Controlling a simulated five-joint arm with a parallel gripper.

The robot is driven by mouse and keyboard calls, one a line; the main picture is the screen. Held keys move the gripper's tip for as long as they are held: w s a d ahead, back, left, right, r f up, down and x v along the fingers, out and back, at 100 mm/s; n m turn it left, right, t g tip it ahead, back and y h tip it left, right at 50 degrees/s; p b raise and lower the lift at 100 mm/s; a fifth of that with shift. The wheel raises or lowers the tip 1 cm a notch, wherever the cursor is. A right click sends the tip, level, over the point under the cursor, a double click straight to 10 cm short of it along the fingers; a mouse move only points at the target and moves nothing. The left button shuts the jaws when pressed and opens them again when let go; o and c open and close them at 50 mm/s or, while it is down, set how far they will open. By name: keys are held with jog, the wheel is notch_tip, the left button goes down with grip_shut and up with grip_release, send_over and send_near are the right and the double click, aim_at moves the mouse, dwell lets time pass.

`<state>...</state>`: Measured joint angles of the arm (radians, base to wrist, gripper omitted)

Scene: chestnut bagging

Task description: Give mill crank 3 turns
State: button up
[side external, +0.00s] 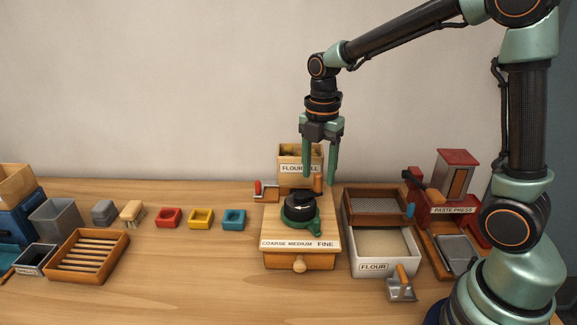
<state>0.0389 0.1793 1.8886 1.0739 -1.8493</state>
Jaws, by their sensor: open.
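The flour mill is a wooden box (287,250) with a drawer knob, marked COARSE MEDIUM FINE on its top. On it sits a green ring with a black round top (299,203). An upright orange-brown crank handle (318,185) stands at the back right of the black top. A hopper labelled FLOUR MILL (287,168) rises behind, partly hidden by my fingers. My gripper (318,180) points straight down, open, its two green fingers apart. The fingertips appear at about the height of the handle's top, one to each side of it in this view; depth is hard to tell.
Right of the mill are a sieve box (372,220) over a white FLOUR bin (400,262), a metal scoop (401,290) and a red paste press (455,195). Left are red, yellow and blue cups (201,218), a brush (132,212) and a slatted tray (87,280). The front table is clear.

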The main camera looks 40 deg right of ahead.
aim_at(309, 195)
jog(key=shift+f, duration=0.25)
jog(key=shift+f, duration=0.15)
jog(key=shift+f, duration=0.85)
